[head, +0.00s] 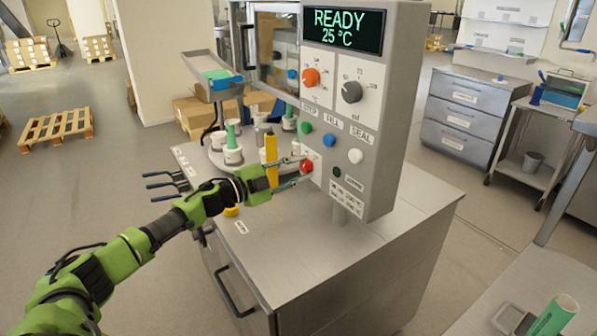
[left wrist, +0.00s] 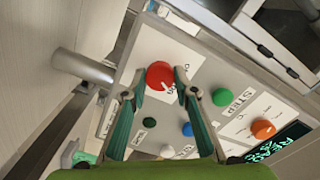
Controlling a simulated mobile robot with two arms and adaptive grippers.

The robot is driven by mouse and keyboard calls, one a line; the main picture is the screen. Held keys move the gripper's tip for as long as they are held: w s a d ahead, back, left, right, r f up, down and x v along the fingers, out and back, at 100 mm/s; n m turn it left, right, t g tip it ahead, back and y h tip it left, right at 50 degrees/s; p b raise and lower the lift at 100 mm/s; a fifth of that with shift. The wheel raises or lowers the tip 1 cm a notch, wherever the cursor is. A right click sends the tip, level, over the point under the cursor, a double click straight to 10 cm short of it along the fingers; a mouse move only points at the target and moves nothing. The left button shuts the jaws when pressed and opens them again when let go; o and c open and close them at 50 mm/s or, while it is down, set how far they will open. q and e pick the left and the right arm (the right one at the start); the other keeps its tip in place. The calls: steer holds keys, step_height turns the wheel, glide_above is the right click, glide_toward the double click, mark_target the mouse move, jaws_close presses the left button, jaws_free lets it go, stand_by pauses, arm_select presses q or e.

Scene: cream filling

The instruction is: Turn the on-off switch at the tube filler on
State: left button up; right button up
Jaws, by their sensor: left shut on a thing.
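The tube filler's grey control panel (head: 385,130) stands on a steel cabinet, and its display (head: 342,30) reads READY 25 °C. The on-off switch, a round red knob (head: 306,166), sits low on the panel's left side. It also shows in the left wrist view (left wrist: 159,74) with a white pointer mark on its face. My left gripper (head: 305,170) reaches in from the left, with its two fingertips on either side of the red knob, shut on it. The fingers cover part of the knob's edge. My right gripper is in neither view.
Green (head: 306,127), blue (head: 329,139) and white (head: 355,156) buttons and orange (head: 311,77) and grey (head: 351,92) dials are close by on the panel. A yellow post (head: 271,150) and several white-and-green holders stand behind my left gripper.

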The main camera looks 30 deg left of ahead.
arm_select(q)
steer(key=shift+m, duration=0.3)
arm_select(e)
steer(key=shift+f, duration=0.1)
arm_select(q)
steer(key=o, duration=1.1)
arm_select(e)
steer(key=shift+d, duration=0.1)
arm_select(q)
steer(key=shift+v, duration=6)
steer(key=shift+f, duration=0.15)
